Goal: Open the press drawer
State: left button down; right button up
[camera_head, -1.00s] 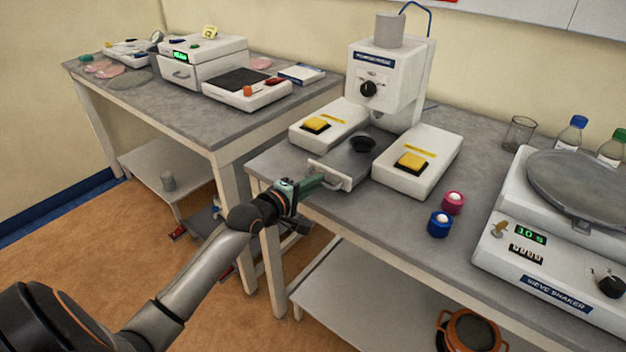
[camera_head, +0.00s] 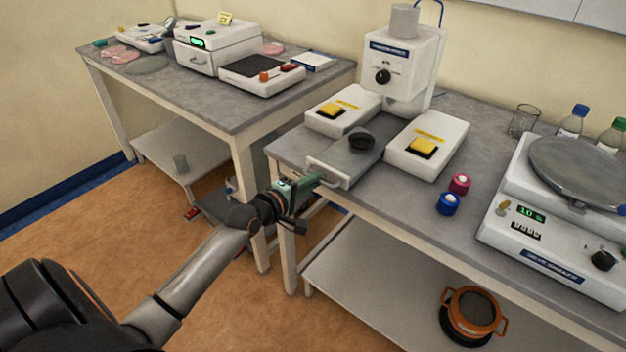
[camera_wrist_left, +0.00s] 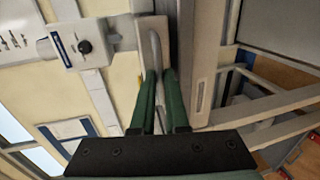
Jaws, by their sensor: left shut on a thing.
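The press (camera_head: 402,62) is white with a black knob, at the back of the right table. Its grey drawer (camera_head: 362,160) lies between two white button boxes, slid out toward the front table edge, with a black round cup (camera_head: 361,141) on top. A pale bar handle (camera_head: 335,170) is on the drawer's front. My left gripper (camera_head: 318,177) has its green fingers shut on this handle; the left wrist view shows the handle (camera_wrist_left: 156,50) between the fingertips (camera_wrist_left: 160,78). My right gripper is not in view.
Yellow buttons top the left box (camera_head: 343,112) and right box (camera_head: 428,142). A pink jar (camera_head: 460,183) and a blue jar (camera_head: 447,204) stand right of the drawer. A sieve shaker (camera_head: 545,245) is farther right. An orange-rimmed sieve (camera_head: 473,315) is on the lower shelf.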

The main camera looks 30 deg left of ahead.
pick_arm(q)
jog(key=c, duration=0.9)
grip_release()
jog(key=shift+c, duration=0.2)
jog(key=v, duration=1.2)
jog(key=shift+s, duration=0.25)
jog(key=shift+r, duration=0.15)
jog(key=s+d+f+m+g, duration=0.2)
jog(key=s+d+f+m, duration=0.2)
jog(key=d+f+m, duration=0.2)
jog(key=s+d+f+m+g, duration=0.2)
jog(key=s+d+f+m, duration=0.3)
jog(key=d+f+m, duration=0.2)
jog(key=s+d+f+m+g+h, duration=0.1)
jog(key=s+d+f+m, duration=0.4)
jog(key=f, duration=0.5)
jog(key=shift+d+f+m+g, duration=0.25)
jog(key=shift+d+m+g, duration=0.35)
jog(key=shift+d+m, duration=0.15)
